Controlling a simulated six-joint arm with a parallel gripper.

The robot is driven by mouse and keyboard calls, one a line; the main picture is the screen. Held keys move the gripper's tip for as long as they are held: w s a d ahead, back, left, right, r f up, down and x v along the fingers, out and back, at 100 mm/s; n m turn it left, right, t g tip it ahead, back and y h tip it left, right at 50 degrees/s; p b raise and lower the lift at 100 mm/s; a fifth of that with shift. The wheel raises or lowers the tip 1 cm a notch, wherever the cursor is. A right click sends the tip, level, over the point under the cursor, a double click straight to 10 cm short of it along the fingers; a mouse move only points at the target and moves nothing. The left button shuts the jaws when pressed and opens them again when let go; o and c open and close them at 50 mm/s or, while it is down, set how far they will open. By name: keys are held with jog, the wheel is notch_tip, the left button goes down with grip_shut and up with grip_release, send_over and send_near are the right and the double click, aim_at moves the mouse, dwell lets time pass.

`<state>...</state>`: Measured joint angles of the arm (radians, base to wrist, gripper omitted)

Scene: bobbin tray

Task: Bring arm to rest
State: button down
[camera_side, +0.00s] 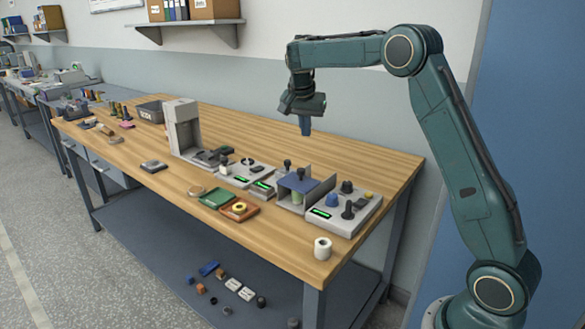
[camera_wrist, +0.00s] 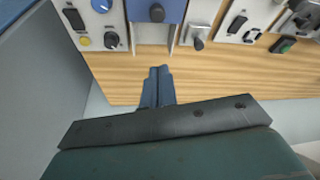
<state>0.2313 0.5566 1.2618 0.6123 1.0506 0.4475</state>
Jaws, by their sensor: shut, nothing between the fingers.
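My gripper (camera_side: 305,126) hangs pointing down from the raised arm, in the air above the back edge of the wooden workbench (camera_side: 160,192). Its two blue fingers are together with nothing between them. In the wrist view the closed fingers (camera_wrist: 157,82) show over the bare wood strip along the bench edge. The gripper touches nothing. Several grey control modules stand below it, among them one with a blue plate (camera_side: 299,184) and one with a blue knob (camera_side: 346,187).
A tall grey stand (camera_side: 184,128) rises mid-bench. A green tray (camera_side: 216,198), an orange tray (camera_side: 240,211) and a white spool (camera_side: 323,248) sit toward the front. A wall shelf (camera_side: 190,23) holds boxes and binders. The air around my gripper is clear.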

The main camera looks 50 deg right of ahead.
jog(key=s+a+r+n+t+y, duration=0.1)
jog(key=s+a+r+n, duration=0.3)
jog(key=s+a, duration=0.25)
jog(key=s+a+r+n+t, duration=0.1)
jog(key=s+a+r+n, duration=0.3)
jog(key=s, duration=0.4)
jog(key=s+a+f+n+t+y, duration=0.1)
jog(key=s+a+f+n, duration=0.2)
jog(key=s, duration=0.6)
jog(key=s+a+f+n+t+y, duration=0.1)
jog(key=s+a+f+n, duration=0.1)
jog(key=s+a, duration=0.6)
jog(key=s+n, duration=0.1)
jog(key=s, duration=0.1)
jog(key=shift+s+f+y, duration=0.3)
jog(key=shift+f+y, duration=0.1)
jog(key=shift+a, duration=0.1)
